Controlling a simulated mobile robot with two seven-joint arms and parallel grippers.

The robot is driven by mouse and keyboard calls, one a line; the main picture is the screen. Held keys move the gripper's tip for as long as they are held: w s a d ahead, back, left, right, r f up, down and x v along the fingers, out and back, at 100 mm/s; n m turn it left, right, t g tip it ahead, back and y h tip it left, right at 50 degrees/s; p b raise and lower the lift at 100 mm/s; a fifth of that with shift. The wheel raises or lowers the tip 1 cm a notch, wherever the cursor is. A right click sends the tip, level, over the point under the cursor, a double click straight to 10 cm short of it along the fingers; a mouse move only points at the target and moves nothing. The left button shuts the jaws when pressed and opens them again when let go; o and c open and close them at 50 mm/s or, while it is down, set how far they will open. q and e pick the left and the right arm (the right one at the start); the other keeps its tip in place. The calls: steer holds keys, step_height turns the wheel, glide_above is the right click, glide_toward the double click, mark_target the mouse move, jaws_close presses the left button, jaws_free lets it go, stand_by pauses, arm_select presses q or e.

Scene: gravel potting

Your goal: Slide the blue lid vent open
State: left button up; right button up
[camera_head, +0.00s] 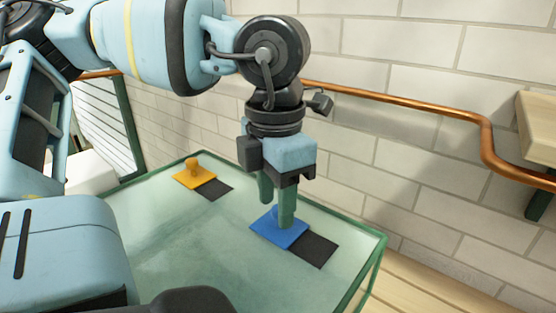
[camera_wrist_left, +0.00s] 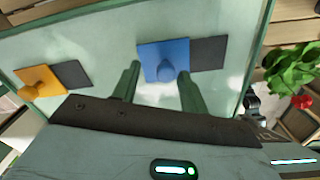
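The blue lid vent (camera_head: 279,230) is a flat square plate on the greenish glass lid (camera_head: 180,260), with a dark square (camera_head: 314,250) beside it on the right. In the left wrist view, the blue vent (camera_wrist_left: 165,50) has a rounded blue knob (camera_wrist_left: 166,70). My left gripper (camera_head: 276,212) points down over the blue vent. Its two green fingers (camera_wrist_left: 158,86) stand apart, one on each side of the knob, with visible gaps. One finger hides much of the knob in the head view. My right gripper is not in view.
A yellow vent (camera_head: 194,175) with a knob sits farther left on the lid, beside another dark square (camera_head: 214,190). A copper pipe (camera_head: 400,98) runs along the white brick wall. A leafy plant with a red flower (camera_wrist_left: 292,72) shows at the wrist view's right.

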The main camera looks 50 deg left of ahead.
arm_select(q)
steer(key=shift+d+r, duration=0.1)
steer(key=shift+d, duration=0.05)
step_height(320, 180, up, 8)
steer(key=shift+f+p, duration=0.15)
steer(key=shift+p, duration=0.15)
stand_by(0.8)
